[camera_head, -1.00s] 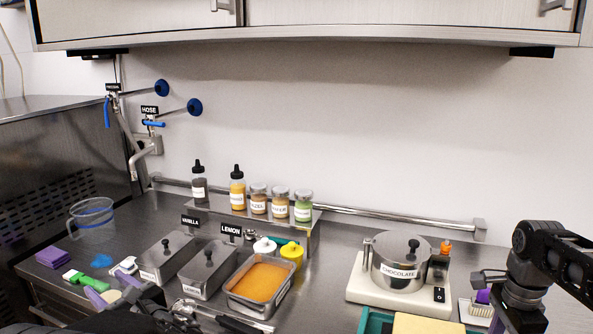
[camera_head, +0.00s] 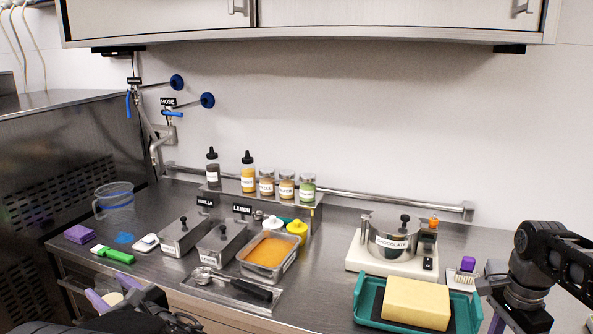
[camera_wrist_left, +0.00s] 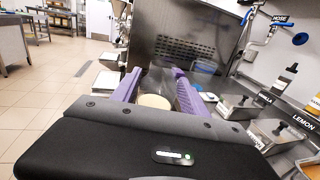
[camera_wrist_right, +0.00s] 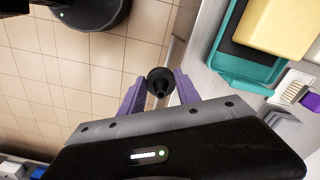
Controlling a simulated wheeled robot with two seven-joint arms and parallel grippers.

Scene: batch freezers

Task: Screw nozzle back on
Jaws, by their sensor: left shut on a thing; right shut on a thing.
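My left gripper (camera_wrist_left: 156,74) has its purple fingers shut on a round, cream-coloured thing (camera_wrist_left: 153,101). The same thing shows between the fingers at the lower left of the head view (camera_head: 112,299); its lower part is hidden. My right gripper (camera_wrist_right: 160,76) is shut on a black, round nozzle (camera_wrist_right: 160,84) with a narrow tip, held over the floor beside the counter edge. The nozzle and the cream thing are well apart. In the head view, only a bit of the right gripper's purple finger (camera_head: 496,322) shows at the bottom right.
A teal tray (camera_head: 362,300) with a yellow sponge (camera_head: 416,303) sits at the counter's right front. A scoop tray (camera_head: 262,305), lidded pans, an orange pan (camera_head: 270,256) and a chocolate warmer (camera_head: 390,240) fill the counter. Floor (camera_wrist_right: 70,65) is open in front.

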